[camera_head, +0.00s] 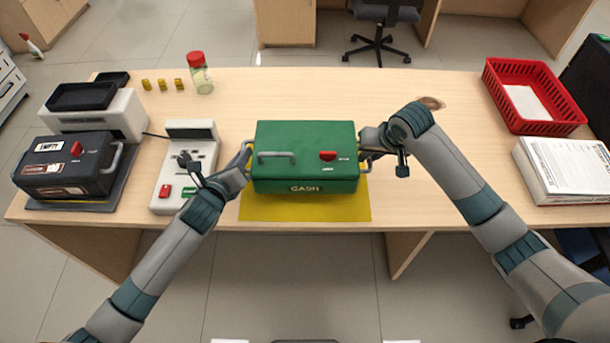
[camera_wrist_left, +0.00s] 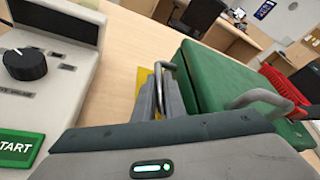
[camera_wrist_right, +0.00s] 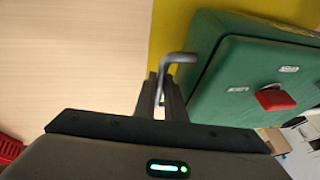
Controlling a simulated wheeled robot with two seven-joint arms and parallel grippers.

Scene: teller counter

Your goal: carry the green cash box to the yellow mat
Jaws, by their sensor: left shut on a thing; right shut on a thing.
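The green cash box (camera_head: 306,157) is over the yellow mat (camera_head: 305,206), with mat showing in front of it and slightly at its sides. I cannot tell whether it rests on the mat or is just above it. My left gripper (camera_head: 243,165) is shut on the box's left side handle, which shows in the left wrist view (camera_wrist_left: 170,78). My right gripper (camera_head: 368,152) is shut on the right side handle, which shows in the right wrist view (camera_wrist_right: 172,66). The box's underside is hidden.
A grey device (camera_head: 186,165) with buttons stands close left of my left gripper. A black box (camera_head: 68,165) sits further left. A red-lidded jar (camera_head: 200,74) stands behind. A red basket (camera_head: 530,95) and a paper stack (camera_head: 565,170) are at the right. The counter's back middle is clear.

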